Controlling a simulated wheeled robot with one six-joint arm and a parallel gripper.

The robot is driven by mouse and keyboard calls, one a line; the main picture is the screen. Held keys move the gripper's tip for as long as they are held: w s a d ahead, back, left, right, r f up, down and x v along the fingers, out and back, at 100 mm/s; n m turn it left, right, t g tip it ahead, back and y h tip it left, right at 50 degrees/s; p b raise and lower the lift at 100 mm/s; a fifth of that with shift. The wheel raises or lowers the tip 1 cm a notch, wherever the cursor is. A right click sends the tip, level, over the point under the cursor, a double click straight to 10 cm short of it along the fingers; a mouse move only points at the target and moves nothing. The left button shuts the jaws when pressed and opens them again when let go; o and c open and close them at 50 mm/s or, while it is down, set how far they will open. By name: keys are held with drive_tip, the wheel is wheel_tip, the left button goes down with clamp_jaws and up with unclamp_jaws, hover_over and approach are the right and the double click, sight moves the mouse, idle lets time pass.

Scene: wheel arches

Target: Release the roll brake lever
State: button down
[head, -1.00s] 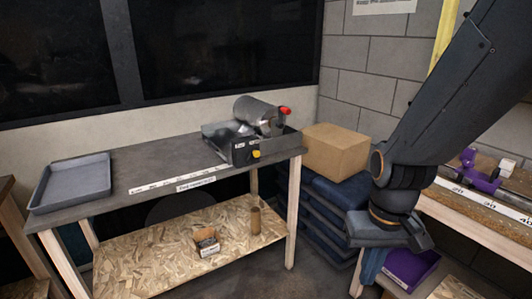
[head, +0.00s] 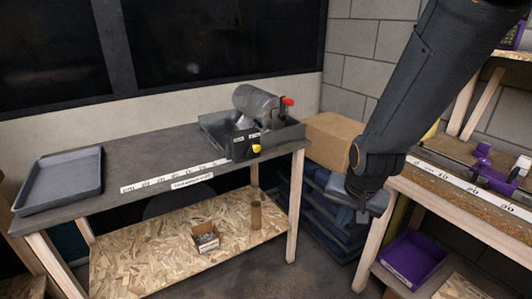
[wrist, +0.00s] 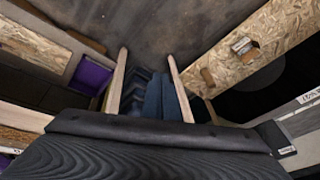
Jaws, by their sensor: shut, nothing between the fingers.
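The roll (head: 255,101) is a grey cylinder mounted in a dark tray (head: 292,133) at the right end of the grey-topped table. A red-tipped lever (head: 288,101) stands at the roll's right end. Which of the two is the brake lever is not readable from the labels. My gripper (head: 362,214) hangs pointing down, right of the table and well apart from the roll. It is shut and empty. The wrist view faces the floor and shows no roll.
A grey tray (head: 62,180) lies at the table's left end. A cardboard box (head: 332,138) on stacked blue crates (head: 325,215) stands between the table and the right bench (head: 440,190). A small open box (head: 205,238) and a brown tube (head: 256,215) are on the lower shelf.

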sight(253, 152)
drive_tip(key=w+a+m+t+y, duration=0.2)
drive_tip(key=w+a+m+t, duration=0.4)
drive_tip(key=w, duration=0.5)
drive_tip(key=w+a+r+m+t+y+p, duration=0.1)
drive_tip(key=w+a+m+t, duration=0.5)
drive_tip(key=w, duration=0.6)
drive_tip(key=shift+a+r+m+y, duration=0.3)
drive_tip(key=shift+a+m+y, duration=0.4)
drive_tip(key=shift+a+m, duration=0.7)
drive_tip(key=shift+w+a, duration=0.1)
drive_tip(key=w+a+p, duration=0.4)
drive_tip(key=w+a, duration=0.1)
drive_tip(key=w, duration=0.2)
drive_tip(key=shift+w+a+r, duration=0.15)
drive_tip(key=shift+w+a, duration=0.05)
drive_tip(key=shift+a, duration=0.2)
drive_tip(key=shift+d, duration=0.1)
